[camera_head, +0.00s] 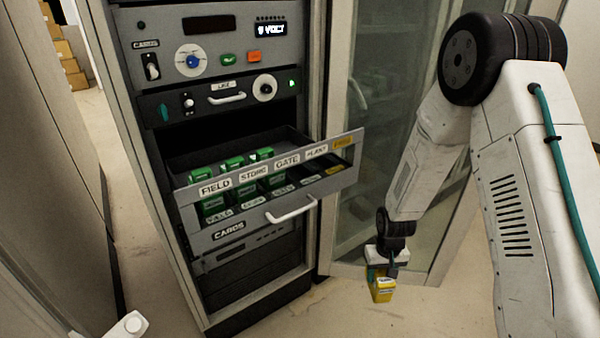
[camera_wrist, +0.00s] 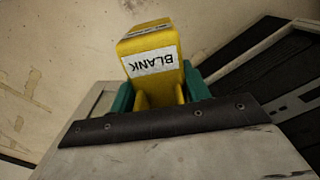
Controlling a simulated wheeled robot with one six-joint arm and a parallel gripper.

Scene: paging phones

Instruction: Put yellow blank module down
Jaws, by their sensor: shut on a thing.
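The yellow blank module (camera_head: 381,289) hangs in my gripper (camera_head: 383,270), low over the floor and to the right of the rack. In the wrist view the yellow module (camera_wrist: 152,62) sits between the green fingers of my gripper (camera_wrist: 158,96), and its white label reads BLANK, upside down. My gripper is shut on it. The module looks clear of any surface below. The open drawer (camera_head: 275,180) of the rack stands to the upper left of my gripper. Its front carries the labels FIELD, STORE, GATE, PLANT and a yellow one.
Several green modules (camera_head: 233,163) sit in the open drawer, which juts out from the rack (camera_head: 245,300). A glass-fronted cabinet door (camera_head: 385,120) stands right of the rack. Bare floor (camera_head: 350,315) lies below my gripper. Boxes (camera_head: 67,50) are stacked at the far left.

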